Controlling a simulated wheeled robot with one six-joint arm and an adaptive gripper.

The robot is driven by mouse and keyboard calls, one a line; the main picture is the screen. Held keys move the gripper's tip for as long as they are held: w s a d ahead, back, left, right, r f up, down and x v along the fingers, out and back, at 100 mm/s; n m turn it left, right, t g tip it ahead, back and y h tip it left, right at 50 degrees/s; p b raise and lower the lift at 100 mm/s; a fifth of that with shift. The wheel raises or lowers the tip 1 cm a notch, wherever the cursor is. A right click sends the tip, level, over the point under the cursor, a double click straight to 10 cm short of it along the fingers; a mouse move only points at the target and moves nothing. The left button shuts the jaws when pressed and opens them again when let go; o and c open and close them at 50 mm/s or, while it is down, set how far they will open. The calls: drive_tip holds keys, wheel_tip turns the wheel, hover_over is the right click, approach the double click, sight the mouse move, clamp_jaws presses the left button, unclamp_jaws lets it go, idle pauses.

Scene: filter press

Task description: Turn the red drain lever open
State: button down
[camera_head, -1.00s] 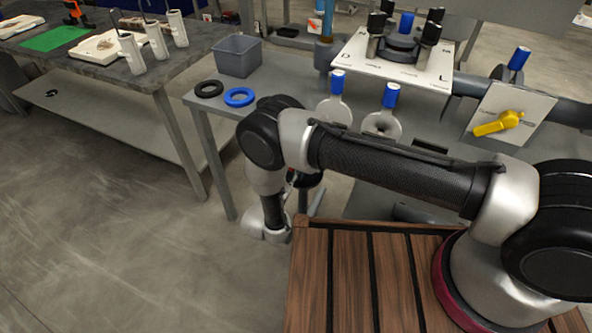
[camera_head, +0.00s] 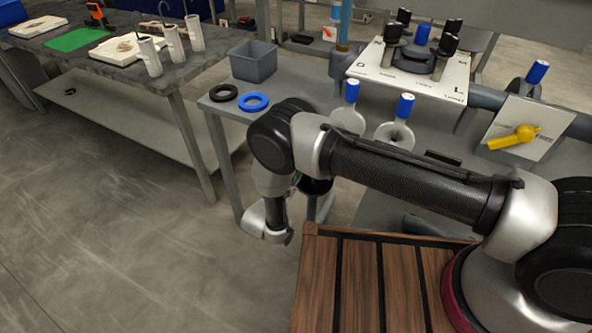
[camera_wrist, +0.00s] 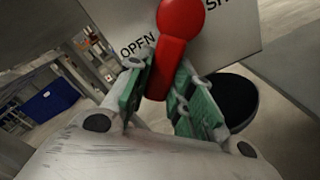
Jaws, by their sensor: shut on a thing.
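The red drain lever (camera_wrist: 176,48) shows in the wrist view, with a round head at its pivot and its handle hanging down, tilted slightly left. Behind it is a white plate (camera_wrist: 228,38) with "OPEN" at left and letters starting "SH" at right, cut off by the frame. My gripper (camera_wrist: 162,84) has its green-padded fingers on both sides of the handle and is shut on it. The handle lies nearer the OPEN side than the other word. In the head view my arm and the bench hide the lever, and the gripper is mostly hidden.
A dark round object (camera_wrist: 238,100) sits right behind the fingers. A blue bin (camera_wrist: 48,102) is far left. In the head view, a grey bench carries a yellow lever (camera_head: 514,137), blue-capped parts, a grey bin (camera_head: 253,62) and a blue ring (camera_head: 254,102). Floor at left is clear.

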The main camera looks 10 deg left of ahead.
idle(0.3)
drive_tip(key=c, duration=1.2)
unclamp_jaws()
drive_tip(key=shift+c, duration=0.2)
drive_tip(key=shift+s+a, duration=0.1)
drive_tip(key=shift+s, duration=0.05)
drive_tip(key=v, duration=1.1)
drive_tip(key=shift+s, duration=0.4)
drive_tip(key=shift+a, duration=0.1)
